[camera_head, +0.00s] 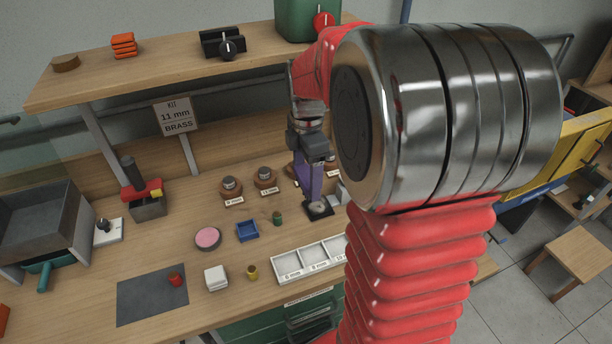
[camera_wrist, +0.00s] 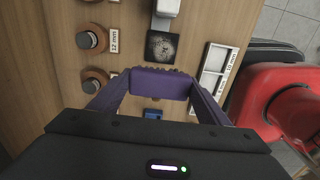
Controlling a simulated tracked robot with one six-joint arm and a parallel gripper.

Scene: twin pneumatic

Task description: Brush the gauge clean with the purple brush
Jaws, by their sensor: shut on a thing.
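My gripper (camera_head: 309,172) is low over the right part of the workbench, shut on the purple brush (camera_wrist: 160,84).
A white tray (camera_head: 285,268) with labelled compartments stands in front of the gauge. Round brown stands (camera_head: 232,198) with metal fittings are to the left. A blue tray (camera_head: 247,237), a pink disc (camera_head: 207,239) and a white block (camera_head: 215,278) lie on the bench. A shelf (camera_head: 165,73) hangs above.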

